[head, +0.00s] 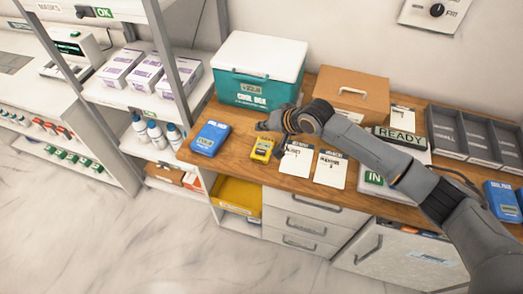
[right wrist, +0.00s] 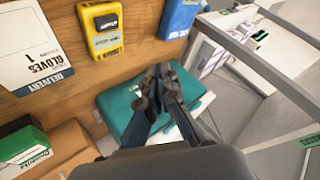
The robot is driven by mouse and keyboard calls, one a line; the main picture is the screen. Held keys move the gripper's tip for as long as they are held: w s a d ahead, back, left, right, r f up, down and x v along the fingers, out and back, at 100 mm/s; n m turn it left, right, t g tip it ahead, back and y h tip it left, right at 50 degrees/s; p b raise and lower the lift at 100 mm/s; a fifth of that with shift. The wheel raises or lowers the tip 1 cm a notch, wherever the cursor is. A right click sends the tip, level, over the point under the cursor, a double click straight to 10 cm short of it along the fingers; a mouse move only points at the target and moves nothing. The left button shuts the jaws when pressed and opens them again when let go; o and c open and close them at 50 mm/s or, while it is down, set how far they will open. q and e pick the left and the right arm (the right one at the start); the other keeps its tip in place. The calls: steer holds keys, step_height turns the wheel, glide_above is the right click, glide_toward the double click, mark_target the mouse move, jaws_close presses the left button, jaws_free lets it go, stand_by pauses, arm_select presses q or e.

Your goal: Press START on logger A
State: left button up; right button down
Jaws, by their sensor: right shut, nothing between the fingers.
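A small yellow device (head: 262,149) with a dark display lies on the wooden counter in front of the teal cool box; it also shows in the right wrist view (right wrist: 104,30). It looks like a logger, but its lettering and START button are too small to read. My right gripper (head: 263,126) is shut and empty, above the counter between the yellow device and the cool box. In the right wrist view its closed fingers (right wrist: 160,72) show over the cool box, apart from the yellow device. My left gripper is not in view.
The teal cool box (head: 245,92) stands behind, with a blue pack (head: 210,137) left of the yellow device. Paper cards (head: 330,168) lie to its right. A cardboard box (head: 350,88), a READY sign (head: 402,137) and grey trays (head: 470,138) stand farther right.

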steer(key=shift+f, duration=0.15)
steer(key=b, duration=0.7)
glide_above(263, 152)
step_height(263, 152, down, 7)
steer(key=shift+s+r, duration=0.1)
steer(key=shift+f, duration=0.9)
steer(key=shift+f, duration=0.15)
steer(key=shift+f, duration=0.25)
steer(key=shift+f+b, duration=0.4)
steer(key=shift+f, duration=0.15)
stand_by(0.8)
steer(key=shift+r, duration=0.1)
steer(key=shift+r+p, duration=0.85)
steer(key=shift+p, duration=0.15)
steer(key=shift+r, duration=0.1)
